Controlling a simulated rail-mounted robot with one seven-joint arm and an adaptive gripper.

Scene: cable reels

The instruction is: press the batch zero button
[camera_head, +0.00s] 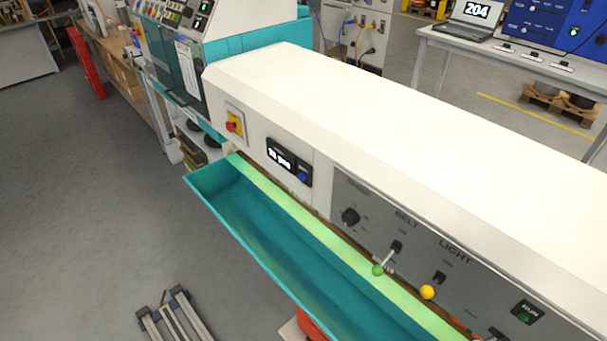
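A long white machine housing (370,125) runs from the upper left to the lower right. On its front is a small black counter unit (289,161) with a lit white display that I cannot read surely. A small round blue button (302,177) sits at the right end of this unit, below the display. No label reading batch zero is legible, so I cannot confirm that this is the named button. Nothing covers the blue button. My gripper is not in view.
A teal trough (270,250) lies below the front. Open grey floor (100,200) lies left.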

